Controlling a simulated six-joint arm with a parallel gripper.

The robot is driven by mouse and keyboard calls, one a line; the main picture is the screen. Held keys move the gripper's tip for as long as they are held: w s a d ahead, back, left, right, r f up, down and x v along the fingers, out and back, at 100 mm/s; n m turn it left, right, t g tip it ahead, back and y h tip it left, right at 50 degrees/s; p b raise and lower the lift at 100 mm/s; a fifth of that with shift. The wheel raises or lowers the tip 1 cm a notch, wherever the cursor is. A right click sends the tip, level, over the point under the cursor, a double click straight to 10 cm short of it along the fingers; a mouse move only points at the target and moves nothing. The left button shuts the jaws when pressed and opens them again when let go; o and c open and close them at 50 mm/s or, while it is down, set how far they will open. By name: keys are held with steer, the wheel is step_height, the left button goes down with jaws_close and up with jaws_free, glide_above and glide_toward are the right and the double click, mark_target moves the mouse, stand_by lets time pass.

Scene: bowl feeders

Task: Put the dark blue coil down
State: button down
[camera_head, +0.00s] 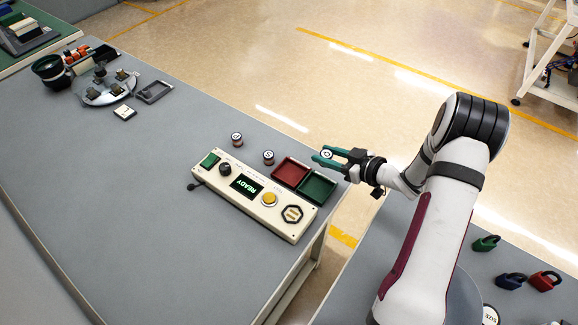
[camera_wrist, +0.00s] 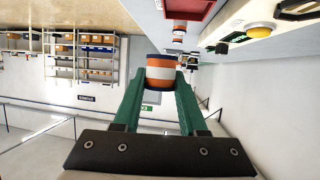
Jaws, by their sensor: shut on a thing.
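My gripper (camera_head: 325,156) has green fingers and is shut on a coil (camera_head: 327,153). In the wrist view the coil (camera_wrist: 161,73) sits between the fingertips (camera_wrist: 161,82) and shows dark blue, white and orange bands. My gripper is level, beside the green tray (camera_head: 318,187) and red tray (camera_head: 290,172), near the bench's edge. Two similar coils (camera_head: 237,139) and (camera_head: 268,157) stand upright on the grey bench, apart from each other. Their colours are too small to tell in the head view.
A beige control panel (camera_head: 225,190) with a READY display, yellow button and black knob lies by the trays. A round fixture (camera_head: 104,88), dark bowl (camera_head: 50,69) and grey tray (camera_head: 154,92) stand at the far left. Several padlocks (camera_head: 511,281) lie at right. The bench's left middle is clear.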

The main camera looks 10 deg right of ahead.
glide_above(290, 174)
steer(key=f, duration=0.5)
steer(key=shift+s+d+f, duration=0.25)
steer(key=f, duration=0.4)
steer(key=shift+w+a, duration=0.2)
steer(key=shift+a, duration=0.1)
steer(key=shift+f, duration=0.15)
steer(key=shift+f, duration=0.1)
steer(key=shift+f, duration=0.5)
steer(key=shift+c, duration=2.3)
jaws_free()
steer(key=shift+r, duration=0.15)
